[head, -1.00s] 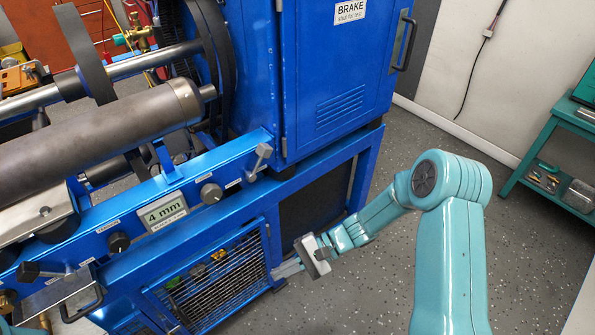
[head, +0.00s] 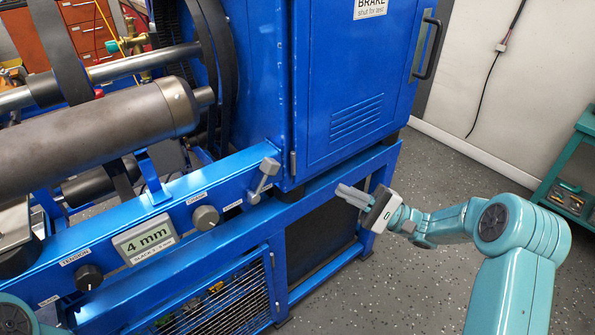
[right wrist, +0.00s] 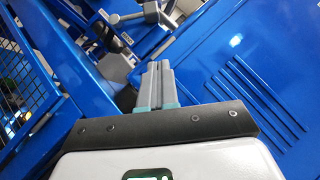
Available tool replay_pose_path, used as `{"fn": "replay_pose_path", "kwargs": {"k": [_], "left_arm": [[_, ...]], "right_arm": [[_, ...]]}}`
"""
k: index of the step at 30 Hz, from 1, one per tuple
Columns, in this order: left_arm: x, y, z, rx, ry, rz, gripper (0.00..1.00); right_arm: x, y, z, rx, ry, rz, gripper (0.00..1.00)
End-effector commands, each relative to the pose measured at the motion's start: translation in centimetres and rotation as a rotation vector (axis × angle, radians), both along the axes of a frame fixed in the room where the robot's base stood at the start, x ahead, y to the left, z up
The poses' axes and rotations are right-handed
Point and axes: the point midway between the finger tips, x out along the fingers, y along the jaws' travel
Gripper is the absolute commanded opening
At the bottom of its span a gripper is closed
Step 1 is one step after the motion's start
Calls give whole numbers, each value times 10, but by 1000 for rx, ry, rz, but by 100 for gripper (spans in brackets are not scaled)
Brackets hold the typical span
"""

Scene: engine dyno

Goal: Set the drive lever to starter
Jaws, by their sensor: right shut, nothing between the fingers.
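The drive lever appears to be the small grey lever (head: 262,180) on the blue front rail, just left of the cabinet's lower corner. It tilts up and to the right, with a bright handle end at the top. My right gripper (head: 345,194) is right of the lever, apart from it, in front of the cabinet's lower edge. Its fingers point left towards the rail. In the right wrist view the fingers (right wrist: 158,82) are together with nothing between them. My left gripper is out of view; only a bit of that arm shows at the lower left.
The blue brake cabinet (head: 340,80) stands behind my gripper. Open floor (head: 440,190) lies to the right.

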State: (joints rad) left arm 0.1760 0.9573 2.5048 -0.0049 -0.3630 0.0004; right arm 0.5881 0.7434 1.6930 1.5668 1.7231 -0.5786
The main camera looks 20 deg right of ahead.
Motion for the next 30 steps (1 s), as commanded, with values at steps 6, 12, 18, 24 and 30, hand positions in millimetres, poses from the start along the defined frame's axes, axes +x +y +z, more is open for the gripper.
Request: {"fn": "replay_pose_path", "kwargs": {"k": [6,12,18,24,30], "left_arm": [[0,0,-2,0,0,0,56],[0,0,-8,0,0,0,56],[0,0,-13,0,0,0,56],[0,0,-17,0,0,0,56],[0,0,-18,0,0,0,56]], "right_arm": [[6,11,5,0,-1,2,0],[25,42,21,0,-1,3,0],[47,75,38,-1,0,2,0],[42,98,55,0,1,-2,0],[38,107,63,0,2,-2,0]]}}
